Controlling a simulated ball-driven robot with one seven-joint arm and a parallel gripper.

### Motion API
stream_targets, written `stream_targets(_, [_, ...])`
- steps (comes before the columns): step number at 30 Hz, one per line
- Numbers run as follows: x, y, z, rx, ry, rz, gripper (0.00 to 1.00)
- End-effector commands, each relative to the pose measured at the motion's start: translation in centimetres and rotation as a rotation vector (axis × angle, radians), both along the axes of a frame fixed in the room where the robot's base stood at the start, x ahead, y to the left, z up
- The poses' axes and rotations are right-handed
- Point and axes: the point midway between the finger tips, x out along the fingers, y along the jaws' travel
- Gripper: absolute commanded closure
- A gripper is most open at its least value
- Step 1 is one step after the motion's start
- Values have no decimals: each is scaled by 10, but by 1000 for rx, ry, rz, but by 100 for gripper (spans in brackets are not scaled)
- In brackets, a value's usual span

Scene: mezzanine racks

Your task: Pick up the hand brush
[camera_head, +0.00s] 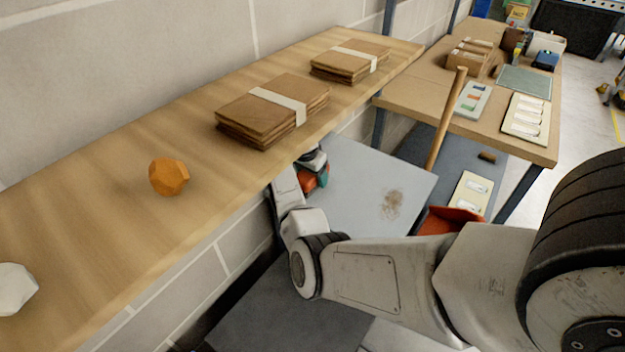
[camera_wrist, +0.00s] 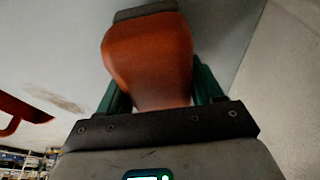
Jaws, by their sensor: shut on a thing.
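The hand brush (camera_wrist: 148,55) shows large in the wrist view as an orange-brown body with a dark grey strip at its top end. My gripper (camera_wrist: 158,92) has a green finger on each side of it and is shut on it. In the head view, my gripper (camera_head: 322,176) is partly hidden under the wooden shelf's front edge, over the grey surface. A small orange part of the brush (camera_head: 308,182) shows there. The rest of the brush is hidden by the shelf and my arm.
The wooden shelf (camera_head: 110,225) bears an orange faceted block (camera_head: 169,176), a white block (camera_head: 15,288) and strapped cardboard stacks (camera_head: 272,108). A grey surface (camera_head: 350,180) with a brown stain lies below. A red-orange pan (camera_head: 450,220) and a wooden pole (camera_head: 446,118) stand right, near a laden table (camera_head: 420,95).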

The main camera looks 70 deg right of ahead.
Motion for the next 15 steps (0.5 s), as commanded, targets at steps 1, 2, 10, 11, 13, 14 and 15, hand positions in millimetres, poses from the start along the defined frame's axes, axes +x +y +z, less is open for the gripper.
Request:
stream_targets(1, [1,0,7,-3,-4,-1,68])
stream_targets(2, [1,-1,12,-4,-4,0,68])
stream_targets(10, [-48,12,19,-3,1,-1,68])
stream_targets(11, [-55,13,19,-4,1,-1,68])
stream_targets(13, [-74,18,19,-4,1,-2,68])
stream_targets(14, [-82,19,19,-4,2,-1,68])
stream_targets(15, [-92,22,19,-3,2,-2,68])
